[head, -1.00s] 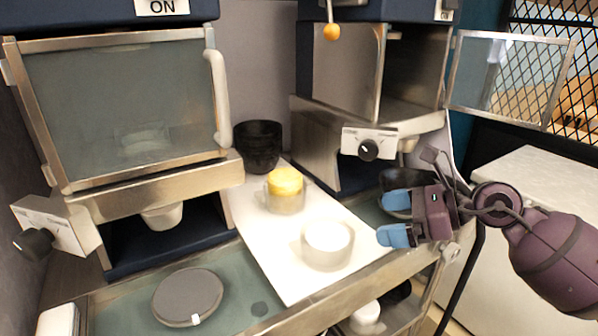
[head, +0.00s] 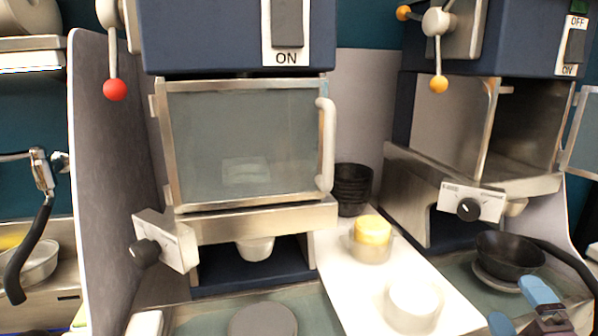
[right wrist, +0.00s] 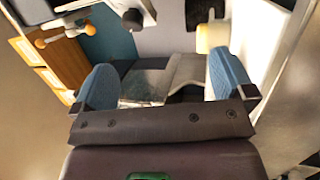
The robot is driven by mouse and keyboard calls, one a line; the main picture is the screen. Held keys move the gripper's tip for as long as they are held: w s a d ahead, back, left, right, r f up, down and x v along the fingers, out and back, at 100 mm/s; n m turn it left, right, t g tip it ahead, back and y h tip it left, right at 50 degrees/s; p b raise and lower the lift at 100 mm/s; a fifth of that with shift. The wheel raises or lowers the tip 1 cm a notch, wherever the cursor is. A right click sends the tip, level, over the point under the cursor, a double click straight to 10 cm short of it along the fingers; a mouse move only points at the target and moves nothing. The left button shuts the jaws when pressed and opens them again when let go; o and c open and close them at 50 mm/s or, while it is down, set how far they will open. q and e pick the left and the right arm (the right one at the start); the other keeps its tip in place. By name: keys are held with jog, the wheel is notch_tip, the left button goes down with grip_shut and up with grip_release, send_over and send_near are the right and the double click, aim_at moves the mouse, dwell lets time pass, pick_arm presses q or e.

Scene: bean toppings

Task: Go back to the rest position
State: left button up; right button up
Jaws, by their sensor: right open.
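My right gripper (head: 520,306) is low at the right edge of the head view, with its two blue fingers apart and nothing visible between them. In the right wrist view the blue fingers of my right gripper (right wrist: 165,80) stand wide apart and empty. It is to the right of a white cup (head: 413,306) and below a black bowl (head: 508,255) in the picture. My left gripper is in neither view.
A white board (head: 340,262) carries the white cup and a cup with a yellow top (head: 371,238). Stacked black bowls (head: 351,188) stand behind. The left machine's glass door (head: 243,140) is closed; the right machine is open. A grey disc (head: 263,322) lies in front.

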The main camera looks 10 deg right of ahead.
jog(key=s+d+f+m+g+h, duration=0.1)
jog(key=s+f+m+g+h, duration=0.4)
jog(key=f+m, duration=0.4)
jog(key=s+a+f+m+g+y, duration=0.65)
jog(key=s+a+f+g, duration=0.45)
jog(key=s+f+g, duration=0.25)
jog(key=w+f+t, duration=0.7)
jog(key=f+t, duration=0.2)
jog(key=f, duration=0.1)
jog(key=shift+f, duration=0.35)
jog(key=shift+a, duration=0.1)
